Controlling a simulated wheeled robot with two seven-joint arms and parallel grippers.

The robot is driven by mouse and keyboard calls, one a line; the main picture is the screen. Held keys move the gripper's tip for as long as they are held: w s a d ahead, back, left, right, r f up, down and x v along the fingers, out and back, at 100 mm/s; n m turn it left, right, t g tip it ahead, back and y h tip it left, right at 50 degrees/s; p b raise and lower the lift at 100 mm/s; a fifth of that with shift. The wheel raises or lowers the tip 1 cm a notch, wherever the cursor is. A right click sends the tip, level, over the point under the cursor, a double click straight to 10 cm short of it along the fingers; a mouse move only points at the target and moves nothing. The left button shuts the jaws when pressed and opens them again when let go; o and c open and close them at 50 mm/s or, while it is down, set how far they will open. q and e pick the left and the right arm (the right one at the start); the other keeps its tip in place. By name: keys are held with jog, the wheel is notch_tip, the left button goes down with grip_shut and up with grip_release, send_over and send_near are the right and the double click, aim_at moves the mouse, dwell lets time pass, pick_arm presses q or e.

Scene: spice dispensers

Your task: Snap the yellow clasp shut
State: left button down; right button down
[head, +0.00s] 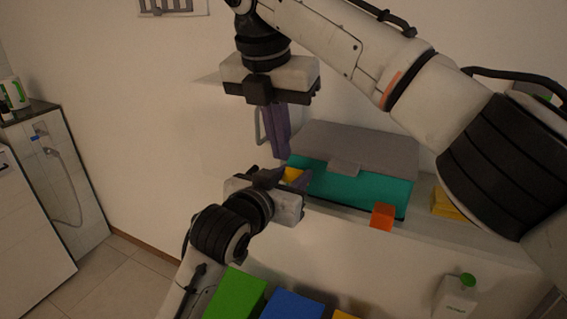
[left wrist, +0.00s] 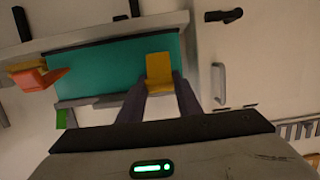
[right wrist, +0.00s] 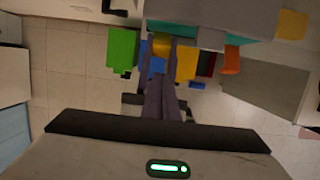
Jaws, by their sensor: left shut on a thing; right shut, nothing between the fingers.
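The yellow clasp (head: 292,174) is at the left end of the front of a teal box (head: 350,190) with a grey lid (head: 360,145). The lid lies down over the box. My left gripper (head: 278,177) is shut on the yellow clasp; in the left wrist view the clasp (left wrist: 159,70) shows at its fingertips against the teal face. I cannot tell whether the clasp is latched. My right gripper (head: 283,156) is shut and empty, pointing down just above the clasp. In the right wrist view the clasp (right wrist: 162,44) shows partly behind its fingers.
An orange clasp (head: 383,215) juts from the box front farther right. A yellow object (head: 448,204) lies right of the box on the white surface. Green (head: 235,293) and blue (head: 292,306) blocks and a white bottle (head: 457,297) stand in front, lower down.

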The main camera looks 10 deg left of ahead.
aim_at(286, 180)
jog(key=x, duration=0.9)
jog(key=shift+w+f, duration=0.1)
jog(key=shift+f, duration=0.1)
